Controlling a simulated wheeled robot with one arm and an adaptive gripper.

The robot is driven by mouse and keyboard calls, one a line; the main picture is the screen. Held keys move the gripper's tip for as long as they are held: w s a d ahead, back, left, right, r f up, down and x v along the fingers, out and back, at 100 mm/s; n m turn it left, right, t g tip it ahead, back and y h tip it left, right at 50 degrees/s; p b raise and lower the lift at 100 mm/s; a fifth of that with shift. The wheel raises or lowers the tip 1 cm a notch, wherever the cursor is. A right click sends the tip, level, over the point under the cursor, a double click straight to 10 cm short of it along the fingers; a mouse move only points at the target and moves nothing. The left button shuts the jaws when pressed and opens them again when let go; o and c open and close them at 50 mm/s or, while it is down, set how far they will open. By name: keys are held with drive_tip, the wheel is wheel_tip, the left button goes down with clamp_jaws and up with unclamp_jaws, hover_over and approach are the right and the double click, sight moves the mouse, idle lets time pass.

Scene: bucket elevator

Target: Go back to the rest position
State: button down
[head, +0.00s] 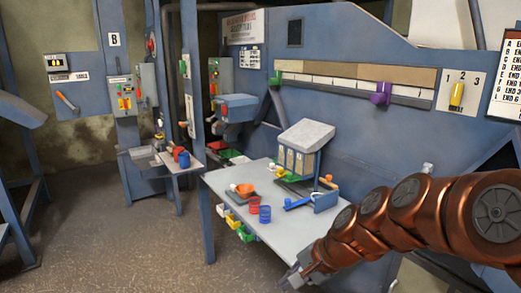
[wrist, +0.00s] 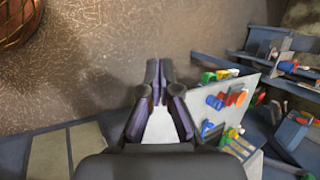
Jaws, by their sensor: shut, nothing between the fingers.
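My gripper (wrist: 158,85) points down over the brown floor in the wrist view, with its dark fingertips close together and nothing between them. In the head view my copper-coloured arm comes in from the right, and my gripper (head: 292,278) is at its end, low in the picture by the near edge of the grey table (head: 275,225). The gripper is small there and partly cut by the frame edge. It appears apart from the objects on the table.
The table bears a red cup (head: 254,205), a blue cup (head: 265,214), an orange bowl (head: 245,190) and a grey-topped box (head: 304,135). Coloured bins (head: 240,230) hang at its left edge. A slider panel (head: 350,85) is on the wall. Floor (head: 120,235) is free at left.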

drive_tip(key=s+d+n+g+h+p, duration=0.1)
drive_tip(key=s+d, duration=0.5)
drive_tip(key=s, duration=0.7)
drive_tip(key=s+d+f+n+g+h+p, duration=0.1)
drive_tip(key=s+d+n+g+h, duration=0.3)
drive_tip(key=s, duration=0.9)
drive_tip(key=d+n+h, duration=0.1)
drive_tip(key=n, duration=0.2)
drive_tip(key=shift+s+d+n, duration=0.15)
drive_tip(key=shift+d+n, duration=0.25)
